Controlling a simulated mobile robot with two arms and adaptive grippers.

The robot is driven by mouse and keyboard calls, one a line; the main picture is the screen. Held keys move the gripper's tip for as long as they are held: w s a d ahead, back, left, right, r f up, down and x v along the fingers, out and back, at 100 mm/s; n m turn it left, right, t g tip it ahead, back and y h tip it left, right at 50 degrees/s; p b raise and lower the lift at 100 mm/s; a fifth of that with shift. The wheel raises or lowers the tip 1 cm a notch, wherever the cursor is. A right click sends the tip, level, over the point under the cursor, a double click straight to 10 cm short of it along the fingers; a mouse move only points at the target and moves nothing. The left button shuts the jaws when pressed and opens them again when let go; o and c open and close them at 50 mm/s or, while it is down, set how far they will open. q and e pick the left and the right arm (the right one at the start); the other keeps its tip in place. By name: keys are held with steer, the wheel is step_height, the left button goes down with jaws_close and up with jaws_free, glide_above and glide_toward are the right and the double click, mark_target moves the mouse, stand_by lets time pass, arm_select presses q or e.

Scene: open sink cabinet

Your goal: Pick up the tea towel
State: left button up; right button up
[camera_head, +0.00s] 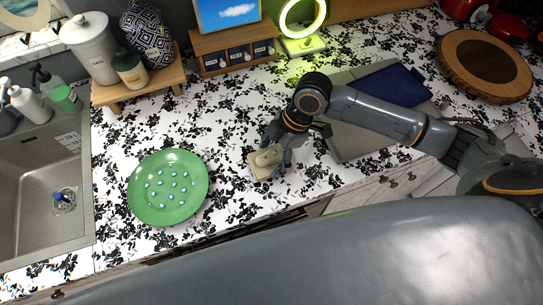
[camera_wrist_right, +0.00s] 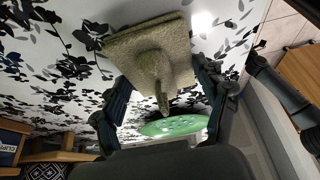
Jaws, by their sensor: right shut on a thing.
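The tea towel appears to be the small beige folded cloth (camera_head: 260,171) on the patterned counter, right of the green plate. In the right wrist view it shows as a tan square cloth (camera_wrist_right: 150,45) with a raised, bunched ridge in its middle. My right gripper (camera_head: 276,152) reaches down onto it from the right. In the wrist view, its two fingers (camera_wrist_right: 165,95) stand on either side of the bunched cloth, and it is shut on it. The cloth's flat part looks close to the counter; I cannot tell whether it touches. My left gripper is not in view.
A green plate (camera_head: 168,188) with small light marks lies left of the towel. The sink (camera_head: 40,190) is at far left. A wooden stand (camera_head: 140,91) and a lit ring lamp (camera_head: 302,18) are behind. A navy cloth (camera_head: 395,85) and round wooden board (camera_head: 484,66) lie right.

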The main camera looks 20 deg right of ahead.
step_height(320, 180, up, 3)
steer(key=shift+s+f+b, duration=0.15)
steer(key=shift+b, duration=0.4)
steer(key=s+a+r+p, duration=0.1)
steer(key=s+r+p, duration=0.6)
steer(key=s, duration=0.6)
step_height(320, 180, up, 3)
steer(key=shift+s+a+f, duration=0.2)
steer(key=shift+s+a, duration=0.1)
steer(key=shift+a, duration=0.05)
steer(key=shift+o, duration=0.5)
steer(key=shift+c, duration=0.9)
